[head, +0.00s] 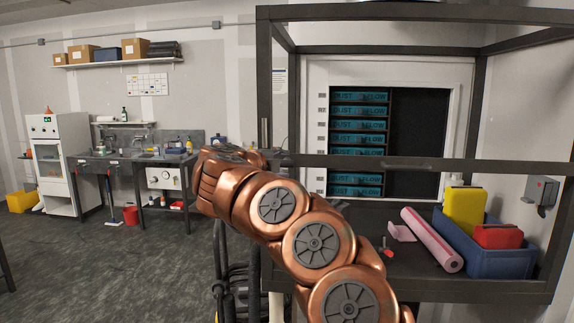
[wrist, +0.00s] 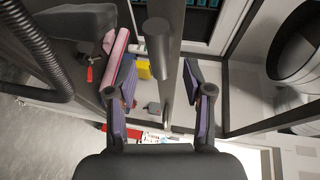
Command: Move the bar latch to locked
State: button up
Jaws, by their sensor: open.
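The bar latch appears to be the dark cylindrical handle (wrist: 158,38) in the wrist view, beside a dark metal post of the frame. In the head view a slim upright grey bar (head: 264,132) on the frame's left post may be the same latch; my arm is close below it. Whether it is locked cannot be read. My gripper (wrist: 158,95) is open, its two purple-padded fingers apart on either side of the post and the handle's line, holding nothing. In the head view the fingers are mostly hidden behind my copper arm.
The dark frame's crossbar (head: 420,163) runs before a white cabinet with teal boxes (head: 359,125). A blue bin (head: 483,250) with yellow and red items and a pink roll (head: 432,240) lie on the bench at right. Open floor (head: 130,265) lies left.

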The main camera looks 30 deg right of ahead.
jog(key=v, duration=0.8)
jog(key=shift+s+a, duration=0.2)
jog(key=shift+a, duration=0.05)
jog(key=shift+r, duration=0.15)
